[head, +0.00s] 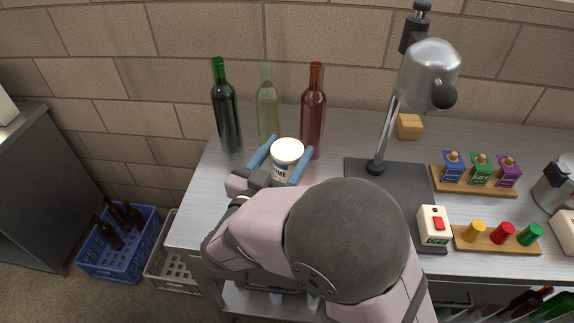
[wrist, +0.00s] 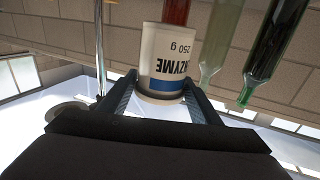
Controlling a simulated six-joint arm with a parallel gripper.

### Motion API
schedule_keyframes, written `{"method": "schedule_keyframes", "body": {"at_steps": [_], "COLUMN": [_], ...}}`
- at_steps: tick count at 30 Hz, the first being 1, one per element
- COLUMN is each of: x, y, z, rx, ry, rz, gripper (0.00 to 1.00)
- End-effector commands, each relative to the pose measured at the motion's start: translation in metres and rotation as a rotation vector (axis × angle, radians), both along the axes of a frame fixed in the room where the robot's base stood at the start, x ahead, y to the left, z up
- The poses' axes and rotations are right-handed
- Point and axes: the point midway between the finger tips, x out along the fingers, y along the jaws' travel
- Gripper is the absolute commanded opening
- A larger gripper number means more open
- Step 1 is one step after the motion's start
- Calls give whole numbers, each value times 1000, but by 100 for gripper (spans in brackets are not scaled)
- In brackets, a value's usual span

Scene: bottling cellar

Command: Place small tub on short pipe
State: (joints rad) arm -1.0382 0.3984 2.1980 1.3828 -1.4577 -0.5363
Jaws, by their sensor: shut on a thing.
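The small tub (head: 285,163) is white with a pale lid and a blue-banded label reading ENZYME. My gripper (head: 279,160) is shut on it, with one blue finger on each side. In the wrist view the tub (wrist: 170,52) is upside down in the picture, as are the bottles, and sits between the fingers of my gripper (wrist: 159,82). In the head view the tub is upright, in front of the bottles; its height above the bench is hard to tell. I cannot make out a short pipe in either view; my arm hides part of the bench.
A dark green bottle (head: 228,118), a pale green bottle (head: 268,112) and a red-brown bottle (head: 312,120) stand close behind the tub. A lamp-like silver stand (head: 385,135) rises to the right. Wooden racks (head: 468,188) lie farther right. The bench's left front (head: 203,215) is clear.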

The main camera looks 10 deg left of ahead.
Motion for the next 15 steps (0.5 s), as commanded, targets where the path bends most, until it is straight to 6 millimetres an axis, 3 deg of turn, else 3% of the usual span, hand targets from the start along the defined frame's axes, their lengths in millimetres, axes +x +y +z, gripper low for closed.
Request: {"method": "schedule_keyframes", "body": {"at_steps": [5,15], "x": [0,0], "y": [0,0], "z": [-5,-39], "rx": [-1,-2], "ry": [-1,-2], "rz": [0,0], "gripper": [27,27]}}
